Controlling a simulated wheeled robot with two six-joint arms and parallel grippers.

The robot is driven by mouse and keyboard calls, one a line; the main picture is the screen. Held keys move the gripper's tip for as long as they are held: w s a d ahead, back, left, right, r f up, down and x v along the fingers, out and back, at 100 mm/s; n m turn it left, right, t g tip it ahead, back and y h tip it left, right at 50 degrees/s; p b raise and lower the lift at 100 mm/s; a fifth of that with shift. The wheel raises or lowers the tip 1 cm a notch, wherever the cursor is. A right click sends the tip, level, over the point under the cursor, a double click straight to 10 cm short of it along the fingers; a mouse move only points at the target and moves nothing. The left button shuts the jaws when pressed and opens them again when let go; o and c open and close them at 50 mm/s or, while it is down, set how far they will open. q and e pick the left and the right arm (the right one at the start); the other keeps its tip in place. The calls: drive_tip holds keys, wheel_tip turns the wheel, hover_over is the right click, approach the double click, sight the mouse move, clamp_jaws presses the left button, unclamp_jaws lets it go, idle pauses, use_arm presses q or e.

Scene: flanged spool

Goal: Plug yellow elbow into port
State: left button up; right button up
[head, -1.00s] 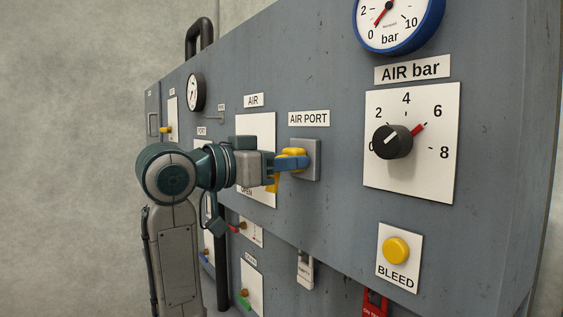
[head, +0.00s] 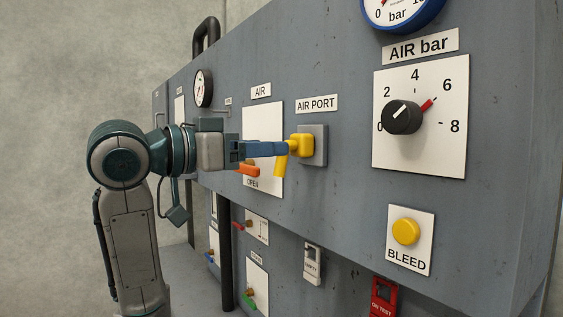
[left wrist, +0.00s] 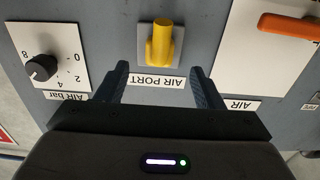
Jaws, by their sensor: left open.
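The yellow elbow (head: 299,147) sits at the grey square port (head: 319,145) below the AIR PORT label, with one leg hanging down. In the left wrist view the elbow (left wrist: 160,44) stands on the port plate (left wrist: 179,42), ahead of my fingers and apart from them. My left gripper (head: 285,148) is open and empty, its blue fingers just left of the elbow. In the left wrist view its two fingers (left wrist: 159,82) are spread wide with the AIR PORT label between them. How deep the elbow is seated is hidden. My right gripper is not in view.
An orange lever (head: 247,169) on the white AIR plate (head: 264,120) lies just below my left fingers. The regulator knob (head: 402,118) and yellow BLEED button (head: 405,231) are to the right. Tags hang below the panel edge. Open space lies in front of the panel.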

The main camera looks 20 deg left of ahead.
use_arm(q)
drive_tip(key=b+v, duration=0.1)
drive_tip(key=v, duration=0.3)
drive_tip(key=shift+s+b, duration=0.1)
drive_tip(key=shift+b, duration=0.2)
